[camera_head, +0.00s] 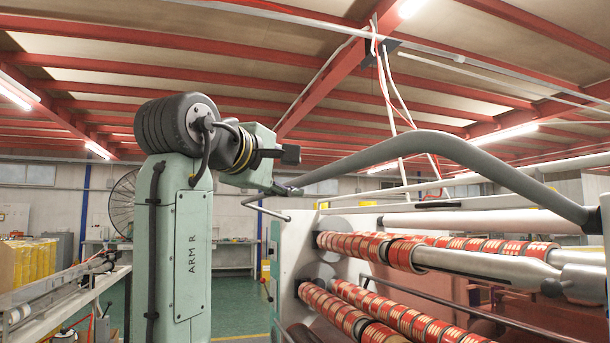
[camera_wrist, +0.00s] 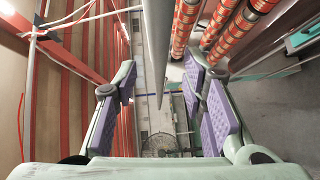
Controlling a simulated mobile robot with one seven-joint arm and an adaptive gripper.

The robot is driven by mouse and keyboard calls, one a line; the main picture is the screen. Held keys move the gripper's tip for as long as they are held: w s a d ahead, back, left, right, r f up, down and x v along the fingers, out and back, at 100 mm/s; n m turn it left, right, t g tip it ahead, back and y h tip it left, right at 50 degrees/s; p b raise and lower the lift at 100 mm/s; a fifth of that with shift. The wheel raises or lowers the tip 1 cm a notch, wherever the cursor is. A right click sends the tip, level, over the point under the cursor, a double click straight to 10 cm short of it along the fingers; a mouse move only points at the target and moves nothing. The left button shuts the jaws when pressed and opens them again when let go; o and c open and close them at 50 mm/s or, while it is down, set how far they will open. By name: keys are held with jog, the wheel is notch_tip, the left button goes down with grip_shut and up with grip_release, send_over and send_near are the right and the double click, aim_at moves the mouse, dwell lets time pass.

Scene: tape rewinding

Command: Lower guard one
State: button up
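The guard appears to be the thick grey bent bar (camera_head: 440,143) that arches over the top of the machine in the head view. Its right end meets the machine frame, and its left end is close to my gripper (camera_head: 280,190). The bar also shows in the wrist view (camera_wrist: 158,45), running down from the top edge between my gripper's two fingers. My gripper (camera_wrist: 160,112) is open, with purple pads standing wide apart. I see a gap between the bar and each pad. Whether the bar lies fully within the pads' depth is hard to tell.
Red patterned tape rolls (camera_head: 350,245) sit on shafts below the bar, and they show at the upper right of the wrist view (camera_wrist: 215,45). A pale roller (camera_head: 470,222) runs close under the bar. A workbench (camera_head: 60,300) stands at the left.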

aim_at(301, 180)
jog(key=p+x, duration=0.2)
jog(key=x, duration=0.5)
jog(key=shift+c, duration=0.6)
jog(key=shift+s, duration=0.1)
grip_shut()
